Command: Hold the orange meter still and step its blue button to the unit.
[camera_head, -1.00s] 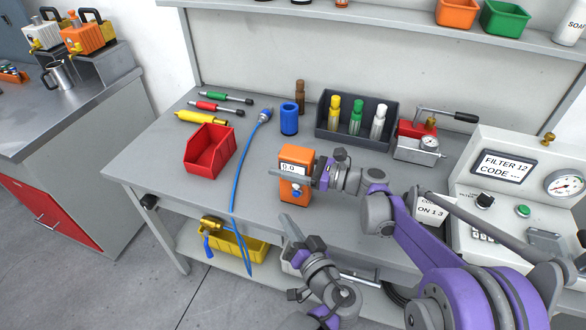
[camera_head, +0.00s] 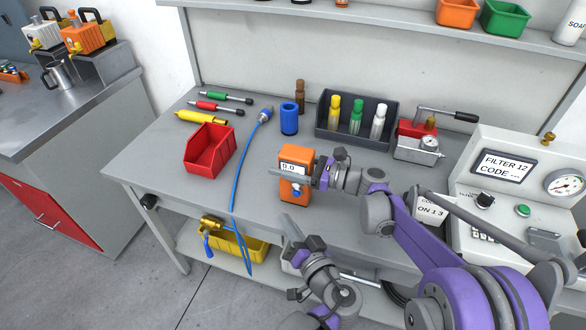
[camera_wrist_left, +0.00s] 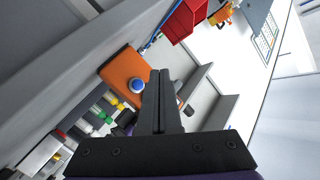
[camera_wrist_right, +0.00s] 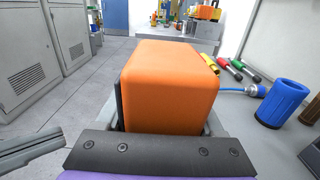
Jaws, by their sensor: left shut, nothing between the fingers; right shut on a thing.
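The orange meter (camera_head: 296,160) stands upright on the workbench, its display reading about 0.0. Its blue button (camera_head: 297,191) is low on the front face, and shows in the left wrist view (camera_wrist_left: 137,85). My right gripper (camera_head: 305,175) is shut on the meter from the right, a grey finger crossing its front below the display. The meter fills the middle of the right wrist view (camera_wrist_right: 170,85). My left gripper (camera_head: 287,222) is shut and empty, below and in front of the meter, tips apart from the button. Its closed fingers show in the left wrist view (camera_wrist_left: 160,100).
A blue cable (camera_head: 236,175) runs over the bench's front edge left of the meter. A red bin (camera_head: 209,150), a blue cylinder (camera_head: 289,118) and a dark tray of bottles (camera_head: 345,130) stand around. A test console (camera_head: 520,185) is at right.

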